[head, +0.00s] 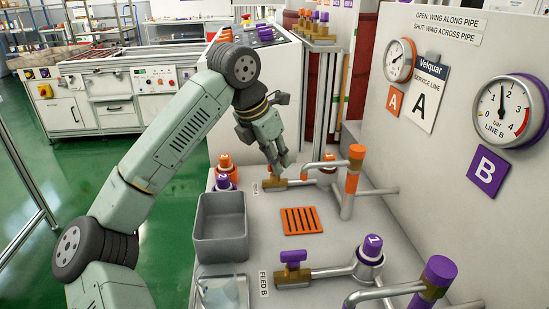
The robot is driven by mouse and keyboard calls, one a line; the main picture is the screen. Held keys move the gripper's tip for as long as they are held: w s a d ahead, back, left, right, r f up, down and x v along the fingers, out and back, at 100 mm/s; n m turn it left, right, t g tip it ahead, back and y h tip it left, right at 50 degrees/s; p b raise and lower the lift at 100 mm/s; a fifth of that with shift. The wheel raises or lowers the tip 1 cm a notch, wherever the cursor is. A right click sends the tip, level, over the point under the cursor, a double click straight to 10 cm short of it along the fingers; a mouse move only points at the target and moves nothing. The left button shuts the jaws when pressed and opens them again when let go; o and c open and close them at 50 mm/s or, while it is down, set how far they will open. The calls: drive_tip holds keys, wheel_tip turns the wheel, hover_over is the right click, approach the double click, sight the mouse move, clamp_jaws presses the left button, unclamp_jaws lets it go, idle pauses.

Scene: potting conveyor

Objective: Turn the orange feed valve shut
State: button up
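The feed A line's brass valve body (273,184) sits on the grey bench top, joined to a pipe with orange bands (351,182). My gripper (281,168) points down right above this valve. The fingers cover the place of the orange valve's wing, so I cannot see which way the wing lies or whether the fingers touch it. The gap between the fingers is too small to read. The purple feed B valve (293,257) stands nearer, with its wing lying roughly along its pipe.
A grey bin (220,235) and a clear container (221,289) stand at the bench's left edge. Orange caps (225,162) and purple caps (223,182) stand behind the bin. An orange slotted plate (300,220) lies mid-bench. Gauges (503,110) hang on the right panel.

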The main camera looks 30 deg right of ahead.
clamp_jaws()
drive_tip(key=shift+n, duration=0.3)
drive_tip(key=n+t+b, duration=0.1)
drive_tip(key=n, duration=0.1)
drive_tip(key=n+t+y+b, duration=0.1)
drive_tip(key=n+b, duration=0.1)
drive_tip(key=shift+n, duration=0.4)
drive_tip(key=n+b, duration=0.1)
drive_tip(key=n, duration=0.1)
drive_tip(key=n+t+y+b, duration=0.1)
drive_tip(key=n, duration=0.2)
drive_tip(key=shift+y, duration=0.3)
drive_tip(key=shift+o, duration=1.6)
unclamp_jaws()
